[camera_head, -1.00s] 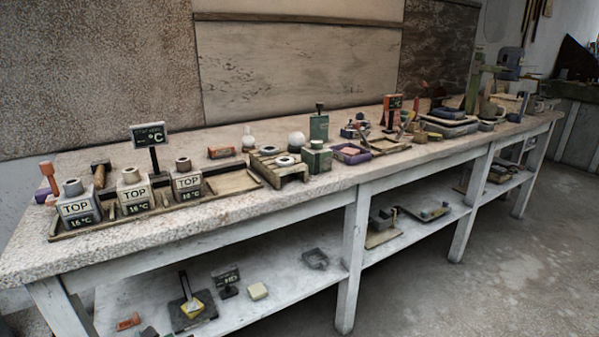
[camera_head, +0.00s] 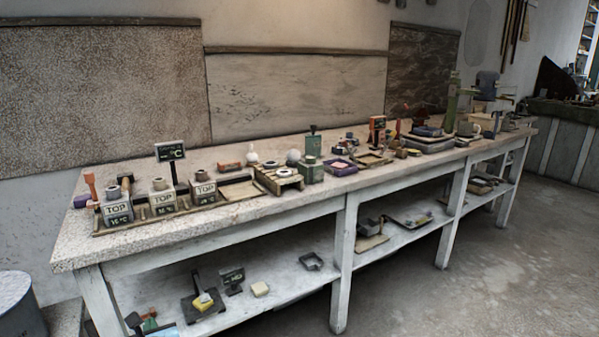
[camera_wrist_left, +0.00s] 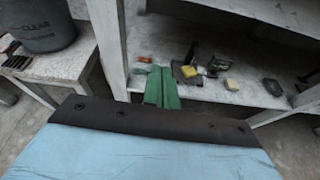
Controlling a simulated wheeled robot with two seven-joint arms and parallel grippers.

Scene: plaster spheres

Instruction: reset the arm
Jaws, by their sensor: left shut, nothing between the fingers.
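My left gripper (camera_head: 148,319) shows at the bottom left of the head view, partly cut off by the edge, in front of the workbench's lower shelf. In the left wrist view its green fingers (camera_wrist_left: 161,87) are together with nothing between them. They point toward the lower shelf and touch nothing that I can see. Two white plaster spheres stand on the bench top: one at left (camera_head: 252,157) and one at right (camera_head: 293,156). My right gripper is not in view.
The long stone-topped workbench (camera_head: 235,221) carries boxes labelled TOP (camera_head: 162,201), a small display (camera_head: 170,151) and a green box (camera_head: 312,172). Its lower shelf (camera_head: 235,317) holds a yellow item (camera_head: 203,302) and a pale block (camera_head: 260,289). A grey bucket (camera_head: 16,303) stands at left. The floor at right is clear.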

